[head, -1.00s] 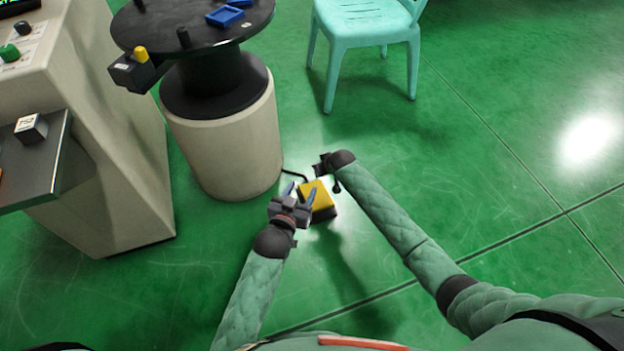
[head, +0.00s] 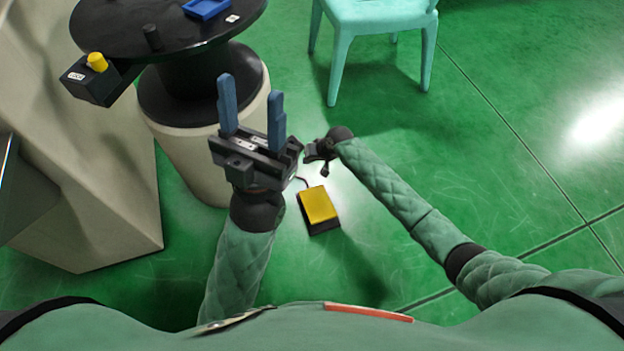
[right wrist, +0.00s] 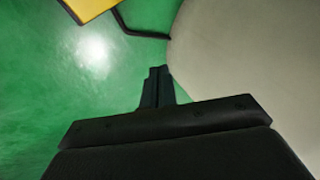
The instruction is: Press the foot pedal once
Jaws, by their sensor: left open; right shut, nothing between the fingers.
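The foot pedal (head: 319,204) has a yellow top on a black base and lies on the green floor in the middle of the head view. Part of its yellow top also shows at the upper left of the right wrist view (right wrist: 92,7). My left gripper (head: 251,108) is open and empty, raised to the upper left of the pedal in the picture, with its blue fingers pointing up. My right gripper (head: 310,152) is just above the pedal in the picture; in the right wrist view its fingers (right wrist: 157,75) are together with nothing between them.
A pale round pedestal (head: 185,145) with a black turntable (head: 185,30) stands left of the pedal. A black box with a yellow button (head: 97,62) hangs at its edge. A turquoise chair (head: 375,14) stands at the back. A cable (head: 301,180) runs from the pedal. Floor to the right is clear.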

